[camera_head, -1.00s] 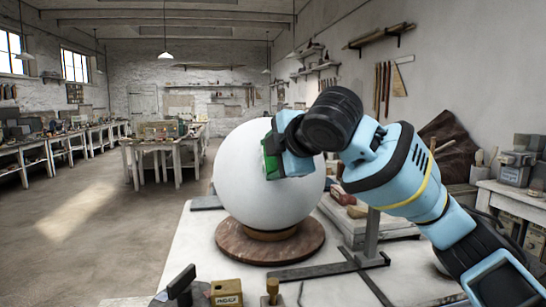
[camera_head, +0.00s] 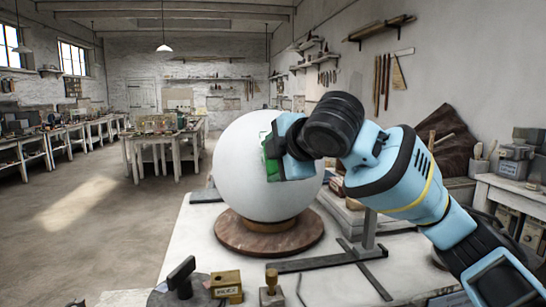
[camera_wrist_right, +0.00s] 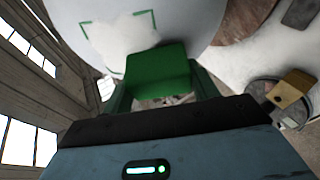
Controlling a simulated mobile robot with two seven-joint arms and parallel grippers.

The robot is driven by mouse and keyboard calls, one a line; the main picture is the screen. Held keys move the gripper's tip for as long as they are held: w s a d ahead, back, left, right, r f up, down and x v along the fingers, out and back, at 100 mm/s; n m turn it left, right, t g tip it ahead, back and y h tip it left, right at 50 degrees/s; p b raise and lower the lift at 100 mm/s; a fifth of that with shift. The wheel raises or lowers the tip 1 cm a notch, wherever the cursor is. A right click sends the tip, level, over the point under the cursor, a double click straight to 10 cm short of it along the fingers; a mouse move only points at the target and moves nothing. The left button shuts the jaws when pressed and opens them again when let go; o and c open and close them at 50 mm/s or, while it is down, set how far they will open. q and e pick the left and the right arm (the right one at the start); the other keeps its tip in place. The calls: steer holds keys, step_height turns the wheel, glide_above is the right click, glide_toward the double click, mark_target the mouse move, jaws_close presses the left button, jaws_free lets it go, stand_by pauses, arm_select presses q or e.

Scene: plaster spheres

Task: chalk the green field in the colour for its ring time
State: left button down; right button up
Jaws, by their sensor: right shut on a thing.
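A large white plaster sphere (camera_head: 240,175) stands on a round brown base (camera_head: 240,238) on the white worktable. My right gripper (camera_head: 272,158) is at the sphere's upper right side, shut on a green block (camera_wrist_right: 160,72). In the right wrist view the block lies close in front of the sphere (camera_wrist_right: 185,20); I cannot tell if it touches. Green corner marks frame a field (camera_wrist_right: 122,38) on the sphere, with a pale white, uneven patch inside. The field's lower right part is hidden by the block. My left gripper is not in view.
At the worktable's front are a dark round dish with a black-handled tool (camera_head: 182,278), a small yellow-brown box (camera_head: 227,285) and a wooden-knobbed tool (camera_head: 271,288). A metal square (camera_head: 320,260) lies right of the base. Free floor is at left.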

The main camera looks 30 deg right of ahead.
steer(key=shift+w+r, duration=0.25)
steer(key=shift+r, duration=0.2)
steer(key=shift+w+r, duration=0.2)
steer(key=shift+r, duration=0.25)
steer(key=shift+w+d+r, duration=0.1)
steer(key=shift+w+r, duration=0.35)
steer(key=shift+r, duration=0.4)
steer(key=shift+s+f, duration=0.25)
steer(key=shift+f, duration=0.2)
steer(key=shift+s+f, duration=0.2)
steer(key=shift+f, duration=0.25)
